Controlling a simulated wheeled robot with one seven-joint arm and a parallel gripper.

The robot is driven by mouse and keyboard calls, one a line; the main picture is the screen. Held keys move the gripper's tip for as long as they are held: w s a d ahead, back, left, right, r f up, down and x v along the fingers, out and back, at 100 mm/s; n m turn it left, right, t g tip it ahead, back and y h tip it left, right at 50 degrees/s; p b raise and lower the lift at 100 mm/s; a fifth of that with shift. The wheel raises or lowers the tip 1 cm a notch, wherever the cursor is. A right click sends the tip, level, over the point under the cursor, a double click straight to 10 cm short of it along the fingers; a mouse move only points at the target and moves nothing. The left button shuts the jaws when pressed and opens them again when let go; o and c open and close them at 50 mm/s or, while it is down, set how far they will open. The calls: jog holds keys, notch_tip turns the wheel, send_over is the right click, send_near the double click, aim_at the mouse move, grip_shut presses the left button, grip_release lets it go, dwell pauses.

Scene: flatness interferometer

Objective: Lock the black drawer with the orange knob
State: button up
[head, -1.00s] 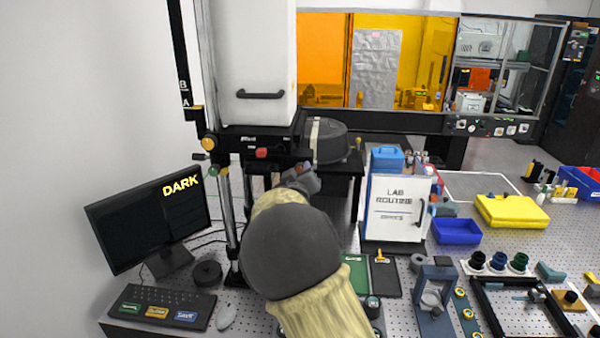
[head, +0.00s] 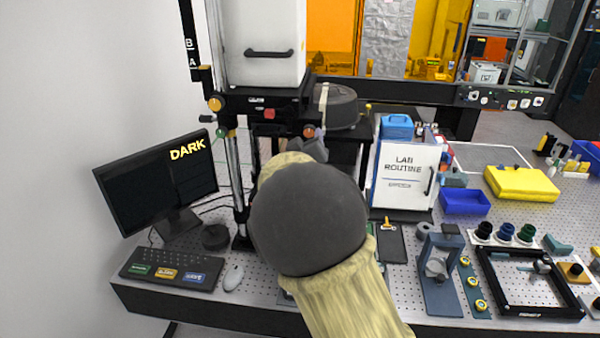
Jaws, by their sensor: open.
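A black drawer-like unit (head: 262,101) sits under the white housing on the column. I cannot tell for certain that it is the task's drawer. A small orange knob (head: 309,131) shows at its right end, and a red knob (head: 269,114) is on its front. A larger yellow-orange knob (head: 215,103) is on the left of the column. My gripper (head: 312,148) is open, just below and close to the small orange knob. My wrist hides most of the jaws, so contact cannot be told.
A monitor (head: 155,180) reading DARK and a keyboard (head: 175,267) stand at left. The white LAB ROUTINE box (head: 404,172) is right of my arm.

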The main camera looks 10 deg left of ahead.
jog(key=s+b, duration=0.3)
jog(key=s, duration=1)
jog(key=shift+s+a, duration=0.2)
jog(key=shift+s, duration=0.05)
jog(key=s+d+f+m+g+y+b, duration=0.1)
jog(key=s+d+f+g, duration=0.1)
jog(key=d+f+g, duration=0.45)
jog(key=s+d+f+m+g+y+b, duration=0.15)
jog(key=d+f, duration=0.25)
jog(key=f, duration=0.5)
jog(key=s+d+f+m+g+h, duration=0.1)
jog(key=s+d+f+g, duration=0.2)
jog(key=s, duration=0.5)
jog(key=s+d+f+m+g+h, duration=0.1)
jog(key=s+d+f+m+g, duration=0.1)
jog(key=s+d+f+g, duration=0.2)
jog(key=s+d+f, duration=0.2)
jog(key=s+d, duration=0.2)
jog(key=shift+f, duration=0.25)
jog(key=shift+m, duration=0.25)
